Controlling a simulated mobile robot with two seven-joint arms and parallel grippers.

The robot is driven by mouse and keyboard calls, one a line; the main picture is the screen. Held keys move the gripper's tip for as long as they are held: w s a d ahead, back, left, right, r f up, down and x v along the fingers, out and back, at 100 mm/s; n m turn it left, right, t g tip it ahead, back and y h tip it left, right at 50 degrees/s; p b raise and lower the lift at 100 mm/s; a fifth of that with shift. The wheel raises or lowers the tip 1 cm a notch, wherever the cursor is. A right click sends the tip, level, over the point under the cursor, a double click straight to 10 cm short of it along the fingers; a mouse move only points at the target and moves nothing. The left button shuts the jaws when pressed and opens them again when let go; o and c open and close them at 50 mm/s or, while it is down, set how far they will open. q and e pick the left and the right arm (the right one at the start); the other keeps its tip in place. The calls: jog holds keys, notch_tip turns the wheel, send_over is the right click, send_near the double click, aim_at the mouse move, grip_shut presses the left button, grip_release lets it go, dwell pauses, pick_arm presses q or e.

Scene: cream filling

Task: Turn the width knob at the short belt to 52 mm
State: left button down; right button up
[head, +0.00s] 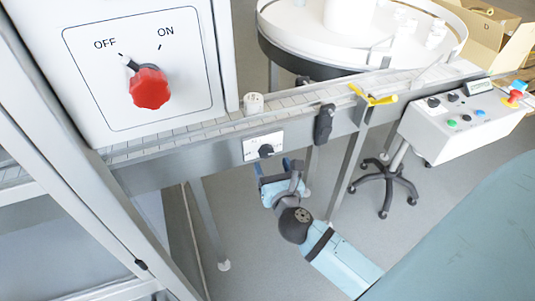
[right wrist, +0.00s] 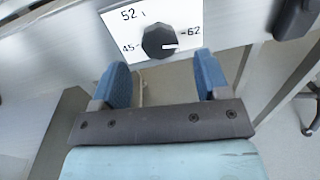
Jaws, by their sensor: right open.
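The width knob (right wrist: 158,41) is a black faceted knob on a white plate (right wrist: 133,21) marked 45, 52 and 62. Its white mark points to the right, on the side of the 62 label and slightly below it. In the head view the knob (head: 266,151) sits on the front side of the short belt (head: 205,128). My right gripper (head: 279,170) is just below and in front of the knob. In the right wrist view its blue fingers (right wrist: 161,72) are open, with nothing between them, and the knob lies beyond their tips. My left gripper is not in view.
A cabinet with a red OFF/ON switch (head: 150,88) stands at left. A black clamp (head: 324,124) and a yellow handle (head: 373,97) sit on the belt to the right of the knob. A control box (head: 455,120) and round table (head: 310,30) are further right and behind.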

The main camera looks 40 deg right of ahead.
aim_at(267, 154)
jog(key=x, duration=0.2)
jog(key=shift+w+d, duration=0.1)
jog(key=shift+w, duration=0.3)
jog(key=shift+w+d, duration=0.2)
jog(key=shift+w, duration=0.45)
jog(key=shift+c, duration=0.5)
jog(key=c, duration=0.8)
